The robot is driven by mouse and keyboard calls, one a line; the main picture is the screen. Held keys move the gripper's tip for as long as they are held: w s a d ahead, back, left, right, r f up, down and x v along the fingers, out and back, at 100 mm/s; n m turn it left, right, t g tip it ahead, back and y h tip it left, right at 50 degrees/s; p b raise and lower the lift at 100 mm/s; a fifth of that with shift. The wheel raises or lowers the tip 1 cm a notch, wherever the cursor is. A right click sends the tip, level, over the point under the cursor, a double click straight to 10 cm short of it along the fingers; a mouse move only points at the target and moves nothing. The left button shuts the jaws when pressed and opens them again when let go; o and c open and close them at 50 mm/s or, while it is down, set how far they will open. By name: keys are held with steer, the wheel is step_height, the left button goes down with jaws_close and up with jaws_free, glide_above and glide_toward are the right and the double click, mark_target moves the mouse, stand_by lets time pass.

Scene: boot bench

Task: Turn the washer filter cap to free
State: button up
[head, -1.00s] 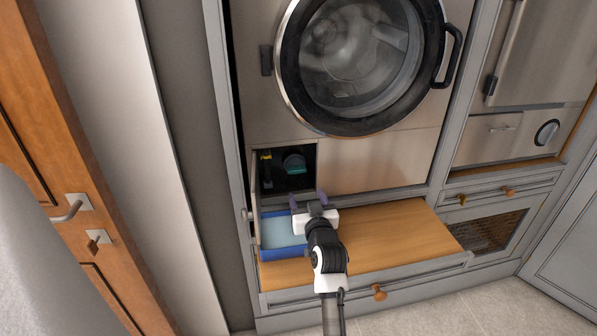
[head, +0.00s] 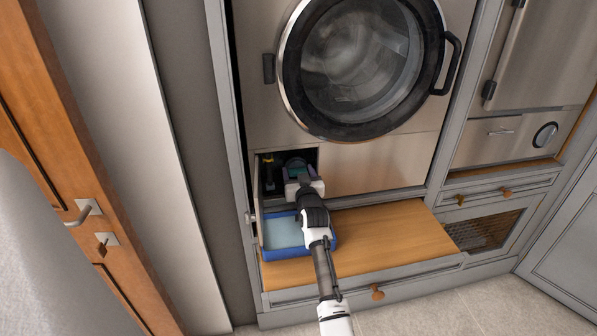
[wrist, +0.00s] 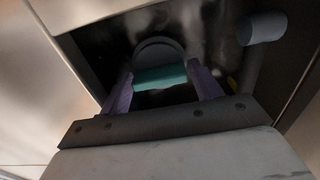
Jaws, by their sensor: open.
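The washer filter cap (wrist: 158,52) is a dark round cap with a teal grip bar (wrist: 160,76), set inside the dark square recess at the washer's lower left. In the head view the cap (head: 296,163) is mostly hidden behind my gripper. My gripper (wrist: 160,86) is open, its two purple fingers standing on either side of the teal bar. The fingertips are near the bar's two ends; I cannot tell whether they touch it. The gripper also shows at the recess mouth in the head view (head: 298,172).
A blue tray (head: 287,254) sits on the wooden pull-out board (head: 390,232) below the recess. A grey hose-like part (wrist: 262,40) is right of the cap in the wrist view. The open flap (head: 258,205) stands at the recess's left. The washer door (head: 360,70) is above.

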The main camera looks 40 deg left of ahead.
steer(key=c, duration=0.7)
steer(key=shift+f+n+b, duration=0.15)
steer(key=shift+n+b, duration=0.15)
steer(key=shift+b, duration=0.15)
steer(key=n+b, duration=0.1)
steer(key=b, duration=0.1)
steer(key=shift+f+n+b, duration=0.15)
steer(key=shift+n+b, duration=0.15)
steer(key=shift+n, duration=0.1)
steer(key=n+b, duration=0.4)
steer(key=shift+a+b, duration=0.1)
steer(key=shift+b, duration=0.25)
steer(key=n+b, duration=0.2)
steer(key=n, duration=0.3)
steer(key=shift+n+b, duration=0.4)
steer(key=n, duration=0.5)
steer(key=shift+s+n+b, duration=0.1)
steer(key=shift+n+b, duration=0.25)
steer(key=shift+n, duration=0.05)
steer(key=shift+a, duration=0.1)
